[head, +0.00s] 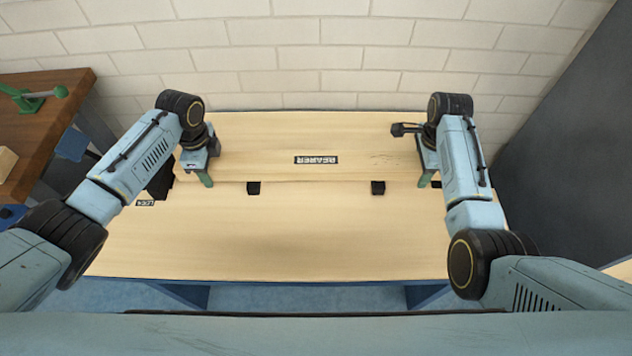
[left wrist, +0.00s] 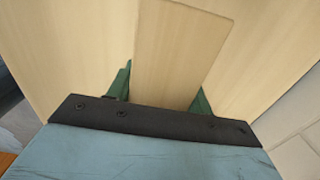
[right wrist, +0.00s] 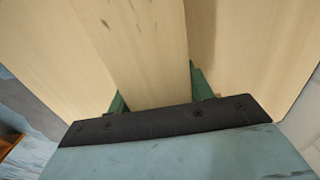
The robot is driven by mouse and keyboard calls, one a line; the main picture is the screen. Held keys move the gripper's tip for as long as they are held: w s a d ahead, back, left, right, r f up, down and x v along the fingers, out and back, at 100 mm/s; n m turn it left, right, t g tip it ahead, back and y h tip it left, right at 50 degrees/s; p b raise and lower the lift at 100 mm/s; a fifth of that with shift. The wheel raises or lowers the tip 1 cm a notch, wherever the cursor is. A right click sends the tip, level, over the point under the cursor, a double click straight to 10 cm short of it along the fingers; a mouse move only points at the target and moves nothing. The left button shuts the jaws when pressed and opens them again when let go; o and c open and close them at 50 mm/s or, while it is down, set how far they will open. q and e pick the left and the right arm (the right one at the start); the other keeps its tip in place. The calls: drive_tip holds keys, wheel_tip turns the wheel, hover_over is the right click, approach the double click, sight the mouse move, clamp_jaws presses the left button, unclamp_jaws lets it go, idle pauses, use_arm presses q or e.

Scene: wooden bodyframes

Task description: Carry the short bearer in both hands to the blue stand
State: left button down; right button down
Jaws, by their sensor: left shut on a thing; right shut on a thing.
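The short bearer (head: 275,142) is a pale wooden plank with a black label reading BEARER upside down. It lies lengthwise left to right over the back of a pale wooden bench top (head: 270,235). I cannot tell whether it touches the bench or its black blocks. My left gripper (head: 204,176) is shut on its left end; the plank also shows between the green fingers in the left wrist view (left wrist: 178,55). My right gripper (head: 426,175) is shut on its right end, and the right wrist view shows the plank (right wrist: 140,50) between its fingers. I cannot identify a blue stand.
Two small black blocks (head: 253,188) (head: 378,187) show at the bearer's front edge. The front of the bench is clear. A darker wooden table (head: 40,150) with a green clamp (head: 35,98) stands at left. A brick wall is behind, a dark panel (head: 570,150) at right.

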use_arm(q)
drive_tip(key=shift+w+f+b, duration=0.1)
drive_tip(key=shift+f+b, duration=0.45)
drive_tip(key=shift+f, duration=0.1)
use_arm(e)
drive_tip(key=shift+f, duration=0.65)
use_arm(q)
drive_tip(key=c, duration=0.6)
unclamp_jaws()
drive_tip(key=shift+r, duration=0.1)
use_arm(e)
drive_tip(key=c, duration=0.6)
unclamp_jaws()
drive_tip(key=shift+r, duration=0.1)
use_arm(q)
drive_tip(key=shift+r, duration=0.1)
wheel_tip(320, 180, up, 12)
drive_tip(key=shift+f, duration=0.2)
drive_tip(key=shift+r, duration=0.1)
use_arm(e)
drive_tip(key=shift+r, duration=0.25)
wheel_tip(320, 180, up, 12)
drive_tip(key=shift+f, duration=0.25)
